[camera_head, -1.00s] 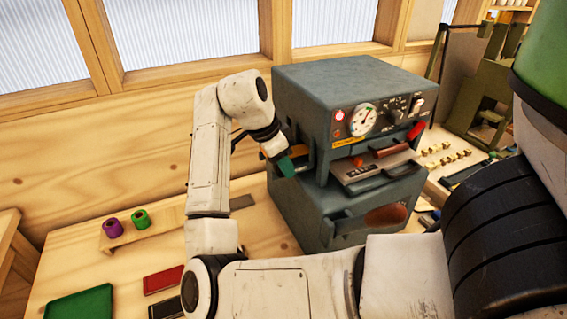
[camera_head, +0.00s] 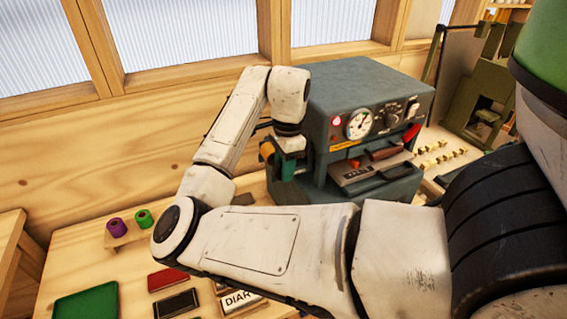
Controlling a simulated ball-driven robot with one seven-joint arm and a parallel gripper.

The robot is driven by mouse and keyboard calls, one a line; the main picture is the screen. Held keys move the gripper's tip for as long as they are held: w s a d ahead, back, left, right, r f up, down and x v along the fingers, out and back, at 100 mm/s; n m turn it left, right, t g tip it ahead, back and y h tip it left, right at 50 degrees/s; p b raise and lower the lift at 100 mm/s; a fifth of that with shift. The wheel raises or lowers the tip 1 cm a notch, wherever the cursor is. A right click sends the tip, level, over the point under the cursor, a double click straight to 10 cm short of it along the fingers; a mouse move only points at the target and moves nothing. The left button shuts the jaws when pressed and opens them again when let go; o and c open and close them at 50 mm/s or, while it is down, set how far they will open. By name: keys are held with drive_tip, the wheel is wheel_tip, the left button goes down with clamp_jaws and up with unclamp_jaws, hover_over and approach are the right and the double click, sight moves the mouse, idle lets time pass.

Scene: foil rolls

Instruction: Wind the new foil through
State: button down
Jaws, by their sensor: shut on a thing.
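The grey foil machine (camera_head: 370,92) stands on the bench, with a dial, a red light and knobs on its front panel. My gripper (camera_head: 268,160) is at the machine's left side, pointing down. It is shut on a small orange roll-like piece (camera_head: 264,171) close to the machine's side. My wrist and fingers hide most of the hold. A purple foil roll (camera_head: 116,227) and a green foil roll (camera_head: 143,218) stand on a wooden holder at the left.
A tray with a wooden-handled lever (camera_head: 373,168) sticks out of the machine's front. Red (camera_head: 168,278) and black books (camera_head: 177,303), a "DIARY" book (camera_head: 240,300) and a green mat (camera_head: 87,303) lie in front. Small brass pieces (camera_head: 440,158) lie right of the machine.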

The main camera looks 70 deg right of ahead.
drive_tip(key=shift+d+t+y, duration=0.1)
drive_tip(key=shift+t+y, duration=0.6)
drive_tip(key=shift+t, duration=0.1)
drive_tip(key=c, duration=0.9)
unclamp_jaws()
drive_tip(key=b+v, duration=0.1)
drive_tip(key=v, duration=0.9)
drive_tip(key=shift+s+d+r, duration=0.1)
drive_tip(key=shift+s+r, duration=0.15)
drive_tip(key=shift+r, duration=0.05)
